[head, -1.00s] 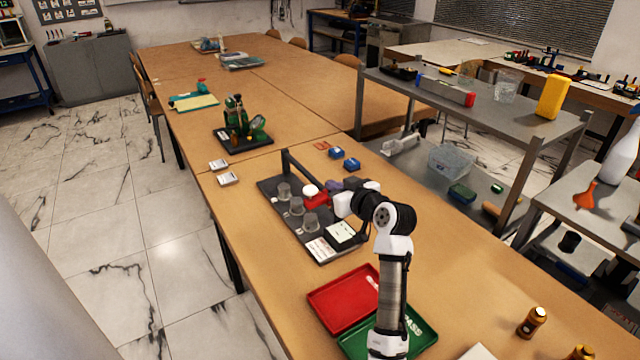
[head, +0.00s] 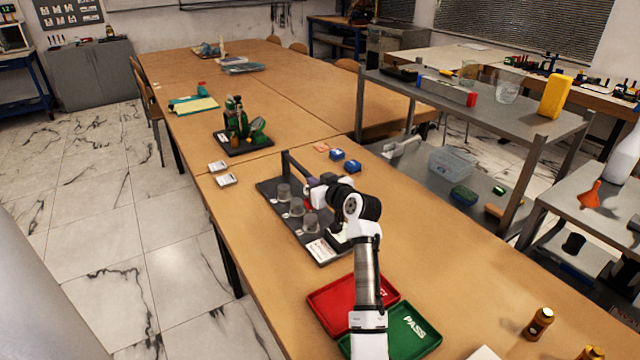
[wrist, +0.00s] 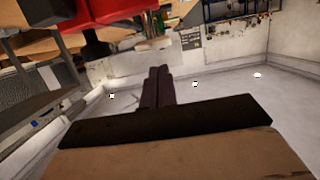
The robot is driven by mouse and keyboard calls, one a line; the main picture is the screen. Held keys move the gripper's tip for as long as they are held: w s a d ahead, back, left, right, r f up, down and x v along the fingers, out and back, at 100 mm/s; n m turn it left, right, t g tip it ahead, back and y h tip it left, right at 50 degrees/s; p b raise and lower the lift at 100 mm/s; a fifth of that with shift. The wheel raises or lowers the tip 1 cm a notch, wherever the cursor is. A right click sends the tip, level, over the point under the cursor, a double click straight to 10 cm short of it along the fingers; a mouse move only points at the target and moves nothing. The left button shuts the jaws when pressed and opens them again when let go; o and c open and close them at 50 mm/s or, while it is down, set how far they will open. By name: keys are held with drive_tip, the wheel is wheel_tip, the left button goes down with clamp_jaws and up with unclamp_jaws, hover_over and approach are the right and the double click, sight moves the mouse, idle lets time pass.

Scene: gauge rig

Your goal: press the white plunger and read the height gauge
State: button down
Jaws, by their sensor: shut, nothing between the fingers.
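The rig's dark base (head: 268,187) stands on the wooden table with a dark upright post (head: 286,163) at its far end. A small part of a red block (head: 307,203) shows beside my arm. The white plunger is hidden behind my arm in the head view. My gripper (wrist: 158,72) is shut and empty, its dark fingers together in the wrist view. In the head view my gripper (head: 312,182) is over the rig near the red block; contact cannot be told. A large red shape (wrist: 100,30) shows at the wrist view's top left. No gauge reading is legible.
Several grey cylinders (head: 297,207) stand along the base's left side, with a white card (head: 320,249) at its near end. A red tray (head: 328,298) and a green PASS tray (head: 405,330) lie nearer.

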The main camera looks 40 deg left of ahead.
drive_tip(key=shift+f, duration=0.7)
drive_tip(key=shift+f, duration=0.1)
